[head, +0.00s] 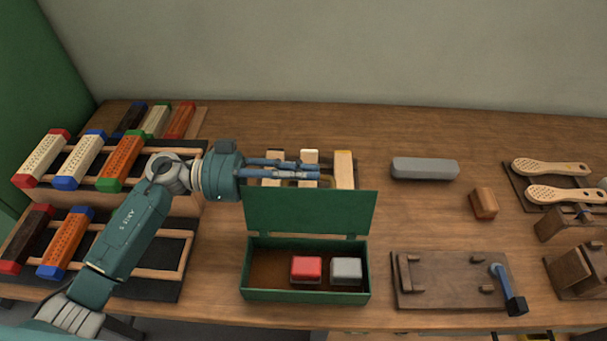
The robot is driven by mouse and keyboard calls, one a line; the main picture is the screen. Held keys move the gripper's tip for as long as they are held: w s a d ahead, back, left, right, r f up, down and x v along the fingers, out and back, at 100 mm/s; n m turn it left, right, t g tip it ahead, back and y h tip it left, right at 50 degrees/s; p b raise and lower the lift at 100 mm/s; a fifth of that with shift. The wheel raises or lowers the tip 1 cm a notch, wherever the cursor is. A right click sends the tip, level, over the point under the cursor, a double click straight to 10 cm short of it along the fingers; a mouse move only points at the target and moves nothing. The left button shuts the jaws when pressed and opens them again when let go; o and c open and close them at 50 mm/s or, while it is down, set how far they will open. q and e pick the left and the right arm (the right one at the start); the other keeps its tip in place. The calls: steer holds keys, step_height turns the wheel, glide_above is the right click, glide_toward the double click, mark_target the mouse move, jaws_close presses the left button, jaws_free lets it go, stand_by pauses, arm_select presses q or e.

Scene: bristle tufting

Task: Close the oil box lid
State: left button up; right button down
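The green oil box (308,296) stands near the front of the table with its opening facing up. Its lid (310,211) is raised, standing up along the back edge of the box. A red block (306,269) and a grey block (346,270) sit inside, toward the right. My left gripper (316,171) is behind and above the lid's top edge, pointing right, with its blue fingers lying close together. The view does not show clearly whether they are parted. I see nothing held between them. My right gripper is not in view.
Racks with several coloured perforated blocks (70,242) fill the left side. Pale wooden pieces (343,165) stand behind my gripper. A grey bar (424,168), a small wooden block (483,204) and a wooden clamp board (445,284) are to the right. The table around (400,215) is clear.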

arm_select(q)
jaws_close()
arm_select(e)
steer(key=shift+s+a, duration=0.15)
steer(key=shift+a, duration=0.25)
arm_select(q)
steer(key=shift+s+r, duration=0.1)
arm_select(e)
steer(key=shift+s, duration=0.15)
